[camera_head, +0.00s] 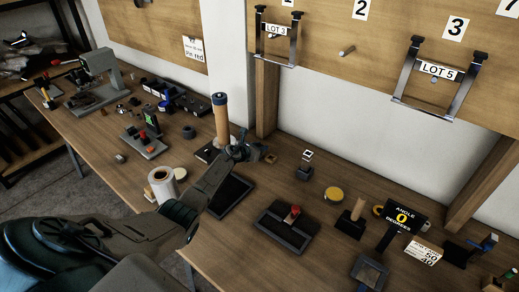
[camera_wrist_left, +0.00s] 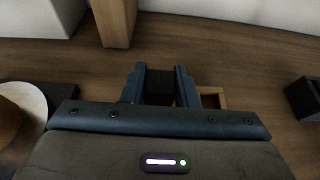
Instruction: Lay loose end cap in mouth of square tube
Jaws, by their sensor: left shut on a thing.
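My left gripper (camera_head: 243,152) is over the middle of the wooden bench. In the left wrist view, its two blue-grey fingers (camera_wrist_left: 160,88) are shut on a small dark block (camera_wrist_left: 160,84), which looks like the end cap. The cap cannot be made out in the head view. To the right of the gripper is a small light square rim with a dark middle (camera_head: 308,155), just behind a dark block (camera_head: 303,173). A dark, open square piece (camera_head: 369,271) stands at the front edge. I cannot tell which is the square tube. My right gripper is out of view.
A small wooden square frame (camera_head: 270,158) lies right beside the gripper; it shows in the wrist view (camera_wrist_left: 212,97). A tall brown cylinder (camera_head: 221,119) stands just behind left. A yellow disc (camera_head: 333,194) and a dark tray with a red knob (camera_head: 288,225) lie to the right.

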